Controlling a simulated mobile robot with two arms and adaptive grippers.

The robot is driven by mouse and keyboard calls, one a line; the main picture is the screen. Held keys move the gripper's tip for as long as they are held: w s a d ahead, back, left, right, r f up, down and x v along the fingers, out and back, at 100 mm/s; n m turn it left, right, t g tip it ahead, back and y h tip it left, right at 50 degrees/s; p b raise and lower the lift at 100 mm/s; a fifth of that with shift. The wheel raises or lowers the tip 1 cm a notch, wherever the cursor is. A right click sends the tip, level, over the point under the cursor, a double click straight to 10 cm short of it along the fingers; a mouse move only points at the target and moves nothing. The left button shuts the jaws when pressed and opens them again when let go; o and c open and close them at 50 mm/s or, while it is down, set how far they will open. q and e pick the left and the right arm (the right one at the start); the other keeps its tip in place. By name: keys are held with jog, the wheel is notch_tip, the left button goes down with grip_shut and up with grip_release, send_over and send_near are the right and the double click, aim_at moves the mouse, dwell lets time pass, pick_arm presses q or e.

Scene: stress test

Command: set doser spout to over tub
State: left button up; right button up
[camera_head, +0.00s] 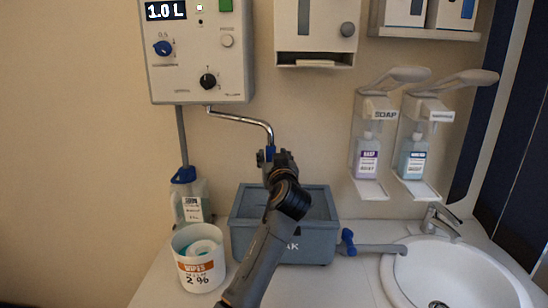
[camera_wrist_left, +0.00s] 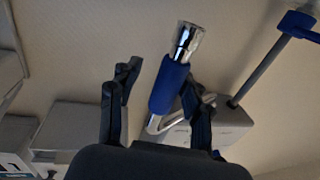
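The doser (camera_head: 200,50) is a white wall box with a 1.0 L display and two knobs. Its thin metal spout (camera_head: 240,117) runs right from under the box and bends down, ending above the grey tub (camera_head: 241,222) in the picture; the exact depth is unclear. My left gripper (camera_head: 270,158) is at the spout's end, hiding part of it and of the tub. In the left wrist view, the spout's blue sleeve (camera_wrist_left: 169,88) and chrome tip (camera_wrist_left: 187,40) lie between the open fingers (camera_wrist_left: 162,85), with a gap at the left finger. My right gripper is not in view.
A white wipes bucket (camera_head: 199,272) and a blue-capped bottle (camera_head: 188,200) stand left of the tub. Soap dispensers (camera_head: 368,150) hang on the wall.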

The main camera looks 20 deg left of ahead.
pick_arm(q)
jog(key=shift+s+a, duration=0.1)
jog(key=shift+s, duration=0.05)
jog(key=v, duration=1.2)
jog(key=shift+f, duration=0.1)
